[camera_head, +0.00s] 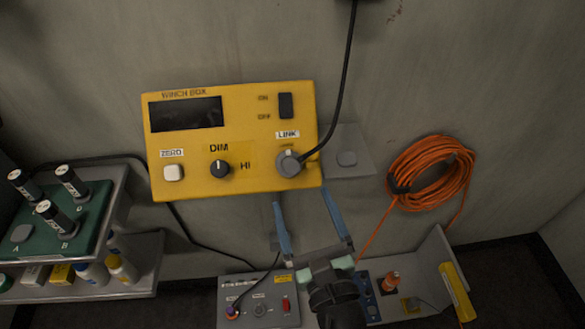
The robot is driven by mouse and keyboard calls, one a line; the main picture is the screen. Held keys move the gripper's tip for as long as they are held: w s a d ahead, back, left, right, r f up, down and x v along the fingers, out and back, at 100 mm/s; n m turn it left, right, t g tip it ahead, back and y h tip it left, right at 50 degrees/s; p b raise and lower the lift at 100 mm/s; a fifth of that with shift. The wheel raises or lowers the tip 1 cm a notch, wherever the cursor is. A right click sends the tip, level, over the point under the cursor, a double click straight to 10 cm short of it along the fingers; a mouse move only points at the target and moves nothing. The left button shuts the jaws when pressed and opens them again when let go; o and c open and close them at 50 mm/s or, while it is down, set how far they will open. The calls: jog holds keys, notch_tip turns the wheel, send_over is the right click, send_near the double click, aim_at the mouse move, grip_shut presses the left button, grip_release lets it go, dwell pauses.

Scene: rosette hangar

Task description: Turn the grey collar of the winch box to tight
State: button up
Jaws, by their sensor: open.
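The yellow winch box (235,130) is fixed to the grey wall, with a dark display, a DIM/HI knob, a ZERO button and a rocker switch. Its grey collar (289,163) sits under the LINK label at the lower right, with a black cable running out of it and up. A light pointer mark shows at the collar's top; the small text there is unreadable. My gripper (300,203) is open and empty. Its blue fingers point up, just below the box's lower right edge and apart from the collar.
A grey wall plate (346,158) is right of the box. An orange cable coil (431,173) hangs further right. A shelf with a green panel (62,225) and bottles stands left. Below are a grey control box (258,302) and a tray with a yellow-handled item (456,290).

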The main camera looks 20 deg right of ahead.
jog(key=w, duration=0.5)
jog(key=w+d, duration=0.1)
jog(key=w, duration=0.1)
jog(key=shift+w+p, duration=0.2)
jog(key=shift+p, duration=0.2)
jog(key=c, duration=1.4)
